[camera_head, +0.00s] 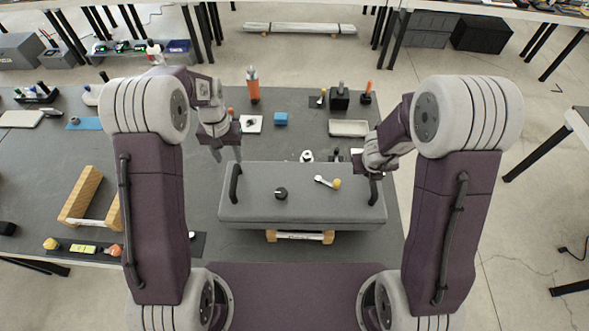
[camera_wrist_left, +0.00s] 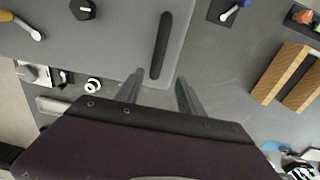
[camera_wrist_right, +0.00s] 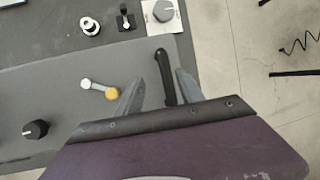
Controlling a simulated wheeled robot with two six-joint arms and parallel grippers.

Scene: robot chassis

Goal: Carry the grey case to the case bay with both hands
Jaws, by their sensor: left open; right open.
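The grey case (camera_head: 300,209) lies flat on the dark table, with a black handle at each end of its top. My left gripper (camera_head: 228,155) is open just beyond the left handle (camera_head: 235,182). In the left wrist view that handle (camera_wrist_left: 161,45) is ahead of the open fingers, in line with the gap. My right gripper (camera_head: 374,178) is at the right handle. In the right wrist view the right handle (camera_wrist_right: 164,75) reaches between the open fingers. Neither gripper grips anything. I cannot tell for certain which place is the case bay.
The case top carries a black knob (camera_head: 281,193) and a yellow-tipped lever (camera_head: 328,182). A wooden-block frame (camera_head: 80,194) stands at left; a similar piece (camera_head: 300,236) shows at the case's front edge. An orange-topped bottle (camera_head: 253,86), a blue block (camera_head: 281,118) and a tray (camera_head: 348,128) lie beyond.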

